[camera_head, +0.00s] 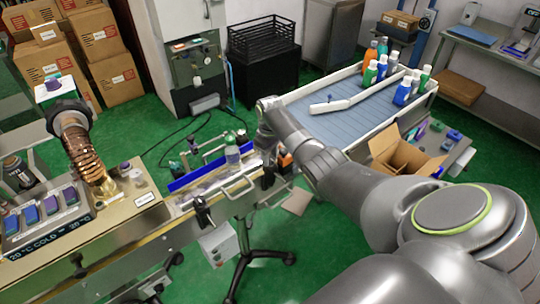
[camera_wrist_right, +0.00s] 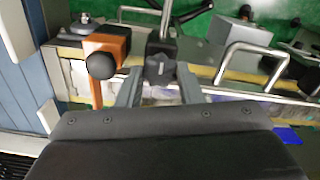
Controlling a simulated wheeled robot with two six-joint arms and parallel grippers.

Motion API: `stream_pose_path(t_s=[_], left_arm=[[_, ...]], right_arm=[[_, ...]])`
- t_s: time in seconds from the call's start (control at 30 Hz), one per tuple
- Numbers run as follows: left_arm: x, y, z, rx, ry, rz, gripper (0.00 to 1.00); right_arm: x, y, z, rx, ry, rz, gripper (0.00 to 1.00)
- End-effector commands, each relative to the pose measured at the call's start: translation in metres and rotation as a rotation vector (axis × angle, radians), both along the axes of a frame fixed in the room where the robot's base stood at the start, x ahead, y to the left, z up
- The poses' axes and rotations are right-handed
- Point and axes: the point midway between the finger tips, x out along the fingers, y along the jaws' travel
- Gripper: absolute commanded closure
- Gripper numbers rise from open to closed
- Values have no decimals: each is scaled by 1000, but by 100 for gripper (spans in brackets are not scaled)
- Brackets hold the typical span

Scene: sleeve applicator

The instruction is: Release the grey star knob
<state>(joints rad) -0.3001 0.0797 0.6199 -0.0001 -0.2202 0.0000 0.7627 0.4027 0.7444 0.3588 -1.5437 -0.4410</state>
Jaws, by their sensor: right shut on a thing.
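The grey star knob (camera_wrist_right: 160,70) shows in the right wrist view as a dark grey lobed knob at the edge of the metal machine rail. The two fingers of my right gripper (camera_wrist_right: 158,80) stand on either side of it and are shut on it. In the head view my right gripper (camera_head: 267,148) reaches down to the right end of the conveyor section; there the knob is hidden or too small to make out. My left gripper is in neither view.
An orange block with a black ball knob (camera_wrist_right: 107,55) sits just left of my right gripper. A bent metal handle (camera_wrist_right: 252,62) stands to its right. A clear bottle (camera_head: 232,150) stands on the conveyor. A blue-grey bottle table (camera_head: 340,120) and an open carton (camera_head: 405,158) lie to the right.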

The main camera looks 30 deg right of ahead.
Motion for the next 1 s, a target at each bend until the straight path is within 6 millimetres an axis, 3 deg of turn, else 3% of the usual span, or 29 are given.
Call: stream_pose_path(t_s=[0.1,0.13,0.3,0.67,0.87,1.0], left_arm=[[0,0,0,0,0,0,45],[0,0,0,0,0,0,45],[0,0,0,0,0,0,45],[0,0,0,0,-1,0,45],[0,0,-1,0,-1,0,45],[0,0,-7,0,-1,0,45]], right_arm=[[1,0,2,-1,-4,2,90],[1,0,2,-1,-4,2,66],[1,0,1,-1,-3,1,45],[1,0,4,0,-2,-1,45],[1,-1,28,-2,-6,1,45],[2,-1,55,-3,-8,0,45]])
